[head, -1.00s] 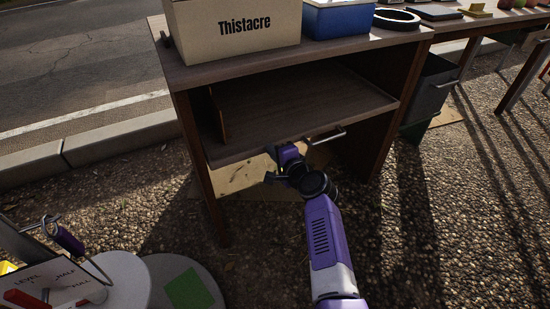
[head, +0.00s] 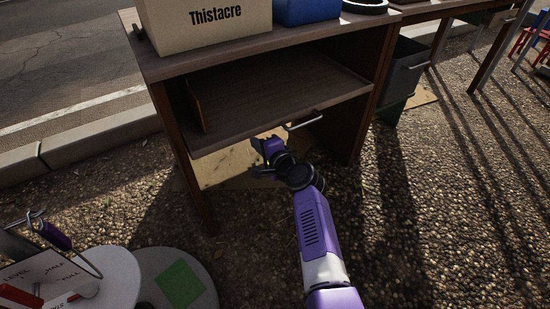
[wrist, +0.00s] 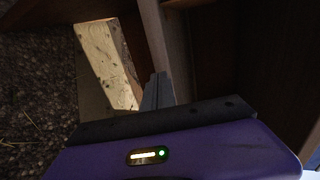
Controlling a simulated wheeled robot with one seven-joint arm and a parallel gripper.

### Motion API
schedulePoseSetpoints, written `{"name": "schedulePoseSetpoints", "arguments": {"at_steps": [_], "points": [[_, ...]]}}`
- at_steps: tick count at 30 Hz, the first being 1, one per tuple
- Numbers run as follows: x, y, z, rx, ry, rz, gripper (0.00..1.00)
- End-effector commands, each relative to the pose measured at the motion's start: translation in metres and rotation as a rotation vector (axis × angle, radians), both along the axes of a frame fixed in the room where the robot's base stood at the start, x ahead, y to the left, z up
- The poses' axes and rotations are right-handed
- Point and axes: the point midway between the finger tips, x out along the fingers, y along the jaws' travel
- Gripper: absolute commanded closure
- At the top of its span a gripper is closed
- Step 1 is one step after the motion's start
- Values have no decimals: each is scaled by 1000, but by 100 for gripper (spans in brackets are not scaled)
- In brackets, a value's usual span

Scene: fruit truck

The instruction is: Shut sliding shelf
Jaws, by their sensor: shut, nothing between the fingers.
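The sliding shelf (head: 280,90) is a flat brown board under the top of the wooden stand. Its surface shows, and its front edge sits around the front legs; exactly how far out it stands is hard to tell. A metal bar handle (head: 302,124) is on its front edge, right of the middle. My gripper (head: 262,157) is at the front edge, left of the handle and a little below it in the picture. It is shut and empty. In the wrist view, the closed fingers (wrist: 157,90) point toward the stand's dark wood. Contact with the shelf cannot be told.
The wooden stand (head: 160,68) carries a Thistacre box (head: 205,22) and a blue container (head: 307,10). A pale wooden piece (head: 222,168) lies below the shelf. A dark bin (head: 403,75) stands to the right. Gravel is open in front at right.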

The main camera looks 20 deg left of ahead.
Motion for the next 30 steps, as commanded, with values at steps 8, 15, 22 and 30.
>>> {"name": "schedulePoseSetpoints", "arguments": {"at_steps": [8,15,22,30], "points": [[-22,-29,15,-1,0,-2,100],[-45,-59,26,-1,2,-2,100],[-57,-74,30,0,1,0,100],[-59,-76,30,-4,-5,2,100]]}}
